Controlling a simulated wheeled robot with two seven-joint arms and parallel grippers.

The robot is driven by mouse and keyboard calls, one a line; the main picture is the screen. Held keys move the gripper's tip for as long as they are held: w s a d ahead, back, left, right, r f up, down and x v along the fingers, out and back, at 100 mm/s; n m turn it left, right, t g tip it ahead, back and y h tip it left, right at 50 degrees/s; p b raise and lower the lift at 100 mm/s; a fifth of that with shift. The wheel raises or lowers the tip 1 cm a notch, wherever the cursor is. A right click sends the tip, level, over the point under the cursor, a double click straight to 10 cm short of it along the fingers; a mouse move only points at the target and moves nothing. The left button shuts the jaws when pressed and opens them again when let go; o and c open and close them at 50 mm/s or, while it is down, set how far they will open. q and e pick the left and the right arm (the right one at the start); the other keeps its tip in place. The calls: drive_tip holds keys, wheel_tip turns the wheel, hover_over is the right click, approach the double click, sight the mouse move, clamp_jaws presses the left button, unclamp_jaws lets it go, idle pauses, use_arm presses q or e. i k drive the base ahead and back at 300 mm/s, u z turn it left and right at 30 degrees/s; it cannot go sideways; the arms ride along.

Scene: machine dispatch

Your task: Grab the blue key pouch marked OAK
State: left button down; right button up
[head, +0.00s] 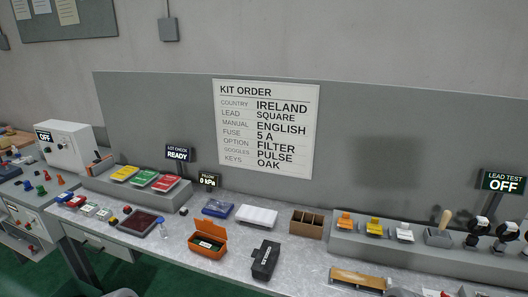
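No pouch with a readable OAK mark shows in the head view. A flat blue item (218,208) lies on the grey bench, left of a white case; it is too small to tell whether it is a pouch. The word OAK is readable only on the kit order sign (265,128), on its keys line. Neither of my grippers can be made out. Grey shapes at the bottom edge are too cut off to identify.
The grey bench (185,240) holds an open orange case (208,240), a black case (265,260), the white case (257,216) and a brown divided box (307,222). Yellow, green and red packets lie on the left shelf. A raised ledge (460,260) with several parts stands right.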

sight(66, 196)
drive_tip(key=k, duration=0.55)
drive_tip(key=u, duration=0.7)
drive_tip(key=i, duration=0.65)
drive_tip(key=u, duration=0.85)
drive_tip(key=i, duration=1.35)
drive_tip(key=z, duration=0.15)
